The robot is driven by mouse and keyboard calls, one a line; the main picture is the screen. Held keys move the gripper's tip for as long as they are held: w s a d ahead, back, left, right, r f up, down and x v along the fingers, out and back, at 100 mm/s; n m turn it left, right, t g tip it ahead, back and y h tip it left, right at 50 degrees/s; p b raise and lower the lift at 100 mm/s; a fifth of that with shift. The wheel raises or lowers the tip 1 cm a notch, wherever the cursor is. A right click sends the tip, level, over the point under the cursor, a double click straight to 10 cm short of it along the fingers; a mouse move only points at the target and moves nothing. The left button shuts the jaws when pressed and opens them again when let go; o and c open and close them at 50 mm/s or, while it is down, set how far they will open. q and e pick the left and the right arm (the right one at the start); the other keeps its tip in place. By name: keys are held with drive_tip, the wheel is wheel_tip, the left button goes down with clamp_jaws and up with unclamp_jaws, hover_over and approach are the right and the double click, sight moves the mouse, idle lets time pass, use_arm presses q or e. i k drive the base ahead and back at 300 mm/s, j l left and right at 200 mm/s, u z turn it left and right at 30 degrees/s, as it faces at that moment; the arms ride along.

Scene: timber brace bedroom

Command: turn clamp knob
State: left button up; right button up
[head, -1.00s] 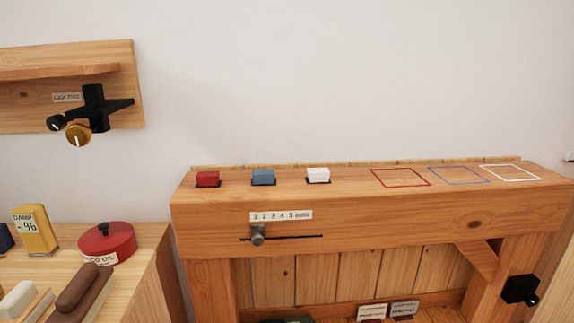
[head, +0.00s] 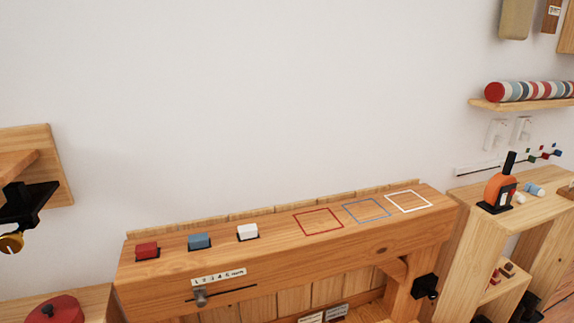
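A black clamp with a round brass knob (head: 12,242) hangs on the wooden wall panel (head: 52,170) at the left edge of the head view. A light line marks the knob's face, and part of it is cut off by the picture edge. A second black fitting with a small knob (head: 432,293) sits on the right leg of the timber bench (head: 380,250). I cannot tell which of the two is the clamp knob of the task. Neither of my grippers shows.
A grey slider (head: 201,298) sits under a scale. An orange tool (head: 499,190) stands on the right shelf unit. A red round tin (head: 54,308) is lower left.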

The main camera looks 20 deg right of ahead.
sight(433, 294)
drive_tip(key=l+z, duration=0.1)
drive_tip(key=z, duration=0.35)
drive_tip(key=k+l+z, duration=0.1)
drive_tip(key=z, duration=0.4)
drive_tip(key=l+z, duration=0.1)
drive_tip(key=z, duration=0.35)
